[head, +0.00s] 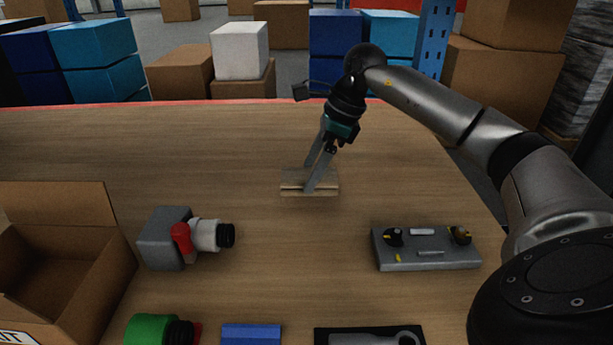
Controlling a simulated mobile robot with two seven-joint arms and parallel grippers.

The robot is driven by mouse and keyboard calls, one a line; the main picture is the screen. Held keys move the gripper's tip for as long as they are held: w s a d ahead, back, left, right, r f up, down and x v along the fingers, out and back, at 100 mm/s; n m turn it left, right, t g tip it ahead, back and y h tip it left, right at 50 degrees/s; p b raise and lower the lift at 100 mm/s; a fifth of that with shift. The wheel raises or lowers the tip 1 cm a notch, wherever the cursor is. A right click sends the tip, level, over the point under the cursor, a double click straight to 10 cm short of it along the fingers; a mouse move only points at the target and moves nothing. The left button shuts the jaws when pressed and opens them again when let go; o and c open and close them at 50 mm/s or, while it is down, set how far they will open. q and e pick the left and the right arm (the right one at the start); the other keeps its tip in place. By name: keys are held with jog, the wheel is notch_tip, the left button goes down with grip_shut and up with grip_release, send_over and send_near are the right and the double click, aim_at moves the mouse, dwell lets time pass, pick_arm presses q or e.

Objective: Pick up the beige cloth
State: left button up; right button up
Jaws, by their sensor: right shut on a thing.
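The beige cloth (295,189) is a small flat folded piece on the wooden table, a little right of the middle of the head view. My right gripper (308,182) comes down from above, tilted, with its fingertips at the cloth. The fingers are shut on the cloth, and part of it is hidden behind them. The cloth still appears to lie on or very close to the table top. My left gripper is not in the view.
On the table (120,150) are a grey valve block with red handle (170,240), a grey panel with knobs (425,248), a green-capped part (150,330), a blue block (250,334) and a black tray (330,336). An open cardboard box (65,215) stands left.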

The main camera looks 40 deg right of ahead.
notch_tip(320, 180, up, 16)
jog(key=p, duration=0.4)
jog(key=shift+w+d+f, duration=0.15)
jog(key=shift+w+f, duration=0.05)
jog(key=shift+w, duration=0.1)
